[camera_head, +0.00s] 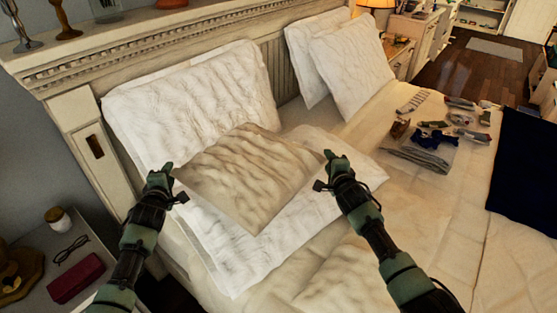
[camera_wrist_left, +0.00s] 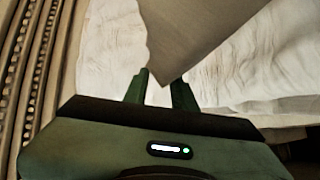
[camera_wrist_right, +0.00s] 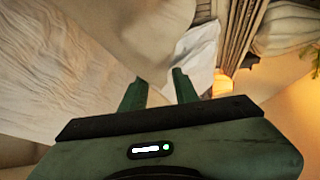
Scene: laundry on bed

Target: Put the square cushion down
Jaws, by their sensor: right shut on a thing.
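The square cushion (camera_head: 250,173) is beige and wrinkled. It lies flat, slightly tilted, over the white pillows at the head of the bed; I cannot tell whether it touches them. My right gripper (camera_head: 332,160) is shut on its right corner, and the cushion fills the upper part of the right wrist view (camera_wrist_right: 150,35). My left gripper (camera_head: 168,174) is at its left corner. In the left wrist view the cushion's corner (camera_wrist_left: 195,30) reaches down between the fingertips (camera_wrist_left: 162,82); whether they grip it is unclear.
A large white pillow (camera_head: 190,100) leans on the headboard (camera_head: 160,62), with two more pillows (camera_head: 352,65) further right. Socks and folded clothes (camera_head: 418,160) lie right of the cushion, near a dark blue cloth (camera_head: 525,170). A nightstand (camera_head: 35,240) stands at lower left.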

